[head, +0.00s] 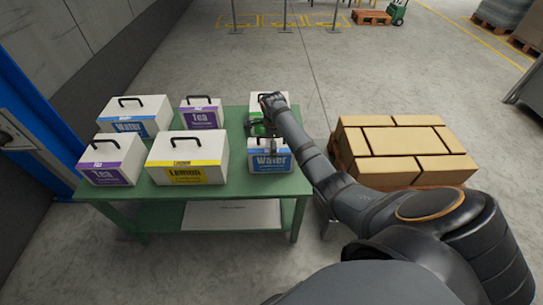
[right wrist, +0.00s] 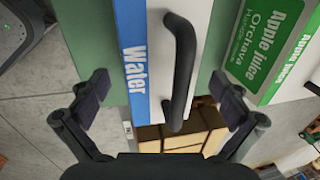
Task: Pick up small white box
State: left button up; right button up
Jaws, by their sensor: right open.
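The small white box with a blue Water label (head: 270,163) stands at the right front corner of the green table, partly hidden by my right arm. In the right wrist view, the Water box (right wrist: 137,60) and its black handle (right wrist: 180,75) are close, between the spread fingers. My right gripper (head: 262,128) is above this box; in the right wrist view its fingers (right wrist: 162,87) are open on either side of the handle, with nothing held. My left gripper does not show.
A green Apple Juice box (right wrist: 262,45) stands beside the Water box. Other boxes on the table (head: 237,190) are a Lemon box (head: 187,160), Tea boxes (head: 112,160) and a larger Water box (head: 135,115). Stacked cartons (head: 400,150) stand to the right.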

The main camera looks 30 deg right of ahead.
jog(key=shift+w+d+f, duration=0.15)
jog(key=shift+w+f, duration=0.05)
jog(key=shift+f, duration=0.75)
jog(key=c, duration=1.7)
